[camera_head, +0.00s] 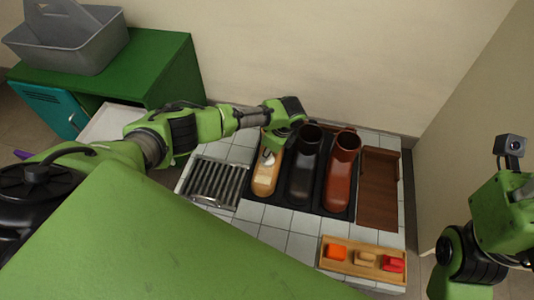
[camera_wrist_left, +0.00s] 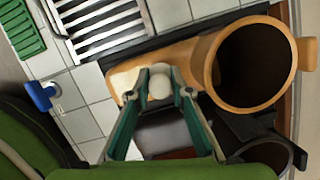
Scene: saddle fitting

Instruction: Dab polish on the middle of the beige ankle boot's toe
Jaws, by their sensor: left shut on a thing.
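The beige ankle boot (camera_head: 266,186) stands at the left of a row of three boots in the head view, toe towards me. In the left wrist view its round opening (camera_wrist_left: 255,62) is at the upper right and its toe (camera_wrist_left: 122,82) points left, with a paler patch on it. My left gripper (camera_wrist_left: 162,88) is shut on a white rounded dauber (camera_wrist_left: 160,86) over the boot's front part. The dauber also shows in the head view (camera_head: 268,158). I cannot tell whether it touches the boot. My right arm is at the right edge; its fingers are not visible.
A black boot (camera_head: 302,170) and a red-brown boot (camera_head: 340,175) stand close to the right. A metal rack (camera_head: 212,183) lies left, a brown board (camera_head: 378,190) right. A wooden tray (camera_head: 346,268) holds coloured pieces in front. White tiles (camera_head: 275,218) between are clear.

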